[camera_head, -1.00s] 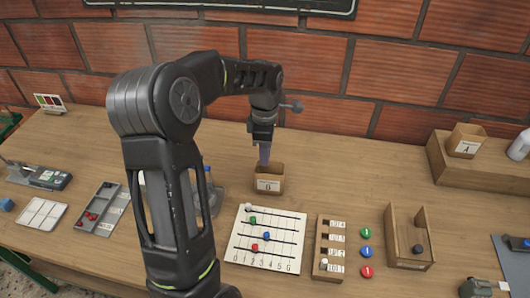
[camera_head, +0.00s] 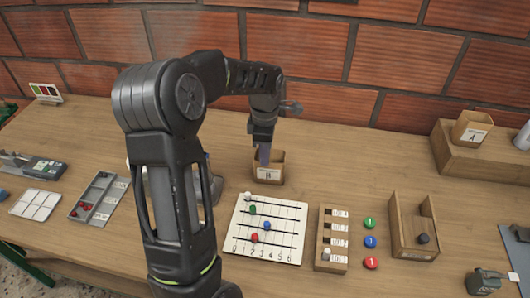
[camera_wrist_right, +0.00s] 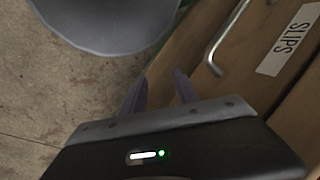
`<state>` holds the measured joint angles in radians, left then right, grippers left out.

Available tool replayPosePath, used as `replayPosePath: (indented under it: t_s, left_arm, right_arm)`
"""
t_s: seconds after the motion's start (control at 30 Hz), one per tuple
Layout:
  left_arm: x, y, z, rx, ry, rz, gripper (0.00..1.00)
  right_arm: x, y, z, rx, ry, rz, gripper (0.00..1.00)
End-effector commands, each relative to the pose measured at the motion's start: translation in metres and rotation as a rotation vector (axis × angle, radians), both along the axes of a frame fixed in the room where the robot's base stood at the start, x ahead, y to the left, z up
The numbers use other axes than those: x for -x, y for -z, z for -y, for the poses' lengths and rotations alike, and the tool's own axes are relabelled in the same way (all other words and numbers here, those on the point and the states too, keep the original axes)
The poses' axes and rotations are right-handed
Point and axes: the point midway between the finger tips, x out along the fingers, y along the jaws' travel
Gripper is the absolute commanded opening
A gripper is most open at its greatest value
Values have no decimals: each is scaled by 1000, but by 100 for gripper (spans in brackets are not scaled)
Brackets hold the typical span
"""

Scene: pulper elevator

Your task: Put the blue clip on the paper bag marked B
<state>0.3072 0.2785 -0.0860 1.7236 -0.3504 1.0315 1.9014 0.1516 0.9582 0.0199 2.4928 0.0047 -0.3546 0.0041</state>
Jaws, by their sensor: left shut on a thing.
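The paper bag marked B (camera_head: 268,174) stands open-topped on the table, behind the board with sliding beads. My left gripper (camera_head: 264,158) points down at the bag's mouth, its fingertips at or just inside the far side of the opening. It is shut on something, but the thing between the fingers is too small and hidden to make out. I cannot pick out the blue clip; my left arm covers part of the table. My right gripper (camera_wrist_right: 160,92) shows in the right wrist view, with its fingers apart and empty, above the floor beside a drawer front.
A bag marked A (camera_head: 472,128) stands on a wooden step at the right. The bead board (camera_head: 265,228), a slotted wooden block (camera_head: 332,240), coloured buttons (camera_head: 370,242) and an open wooden box (camera_head: 414,228) lie in front. A drawer marked SLIPS (camera_wrist_right: 288,40) has a metal handle.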

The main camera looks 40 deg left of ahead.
Motion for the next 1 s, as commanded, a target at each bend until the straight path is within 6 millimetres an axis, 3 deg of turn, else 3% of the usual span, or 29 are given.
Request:
replayPosePath:
  t_s: [0.3, 0.8, 0.83, 1.0]
  left_arm:
    - [0, 16, 0, 1, 0, -1, 0]
    - [0, 18, 0, 0, 0, 0, 0]
    - [0, 18, 0, 0, 0, 0, 18]
    - [0, 18, 0, 0, 0, 0, 32]
  right_arm:
    - [-1, 11, -1, -2, -1, 4, 36]
    - [-2, 12, -1, -3, -1, 5, 36]
    - [-2, 12, -1, -3, -1, 5, 36]
    - [-2, 12, -1, -3, -1, 5, 36]
